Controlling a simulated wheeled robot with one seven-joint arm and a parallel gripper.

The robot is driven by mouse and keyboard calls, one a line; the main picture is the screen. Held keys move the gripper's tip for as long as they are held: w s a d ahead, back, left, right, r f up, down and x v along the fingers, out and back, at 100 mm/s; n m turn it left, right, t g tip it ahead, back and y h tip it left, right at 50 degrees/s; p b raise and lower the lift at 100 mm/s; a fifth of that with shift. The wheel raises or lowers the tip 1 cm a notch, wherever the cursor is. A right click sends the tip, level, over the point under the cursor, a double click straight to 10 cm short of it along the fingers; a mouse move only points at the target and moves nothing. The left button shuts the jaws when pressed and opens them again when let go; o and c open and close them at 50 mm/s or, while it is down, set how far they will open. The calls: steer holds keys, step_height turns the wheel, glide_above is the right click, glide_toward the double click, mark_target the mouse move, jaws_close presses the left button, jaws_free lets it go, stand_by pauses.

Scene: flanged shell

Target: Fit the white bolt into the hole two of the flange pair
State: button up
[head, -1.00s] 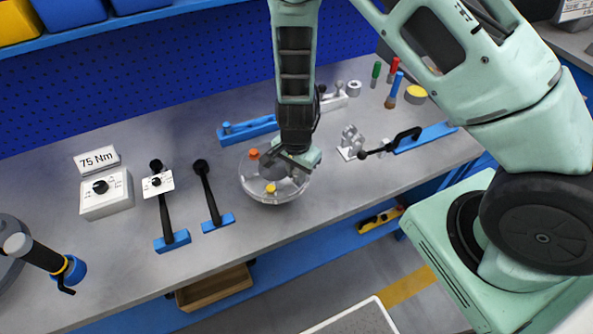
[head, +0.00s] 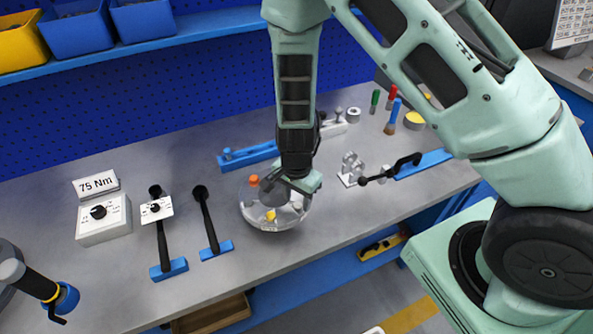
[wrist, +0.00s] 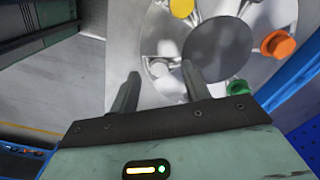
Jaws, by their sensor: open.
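The flange pair (head: 287,219) is a round, shiny metal piece on the bench, partly hidden by my gripper (wrist: 159,80). In the wrist view, its face (wrist: 270,14) carries a yellow bolt (wrist: 182,7), an orange bolt (wrist: 278,46) and a green bolt (wrist: 238,87). My gripper is open over the flange, with its two fingers apart. A pale round feature (wrist: 161,70) shows between the fingers; I cannot tell whether it is the white bolt's head or a bare hole. The orange bolt (head: 254,181) and yellow bolt (head: 270,215) also show in the head view.
Left of the flange stand two black-handled tools in blue holders (head: 213,220) and a dial box (head: 103,217) by a "75 Nm" sign (head: 96,184). A blue rack (head: 247,155) lies behind. A bracket (head: 352,168) and black-handled tool (head: 390,170) lie right.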

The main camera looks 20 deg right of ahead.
mark_target(296, 205)
step_height(296, 205, up, 16)
stand_by(0.3)
steer(key=shift+f, duration=0.1)
stand_by(0.3)
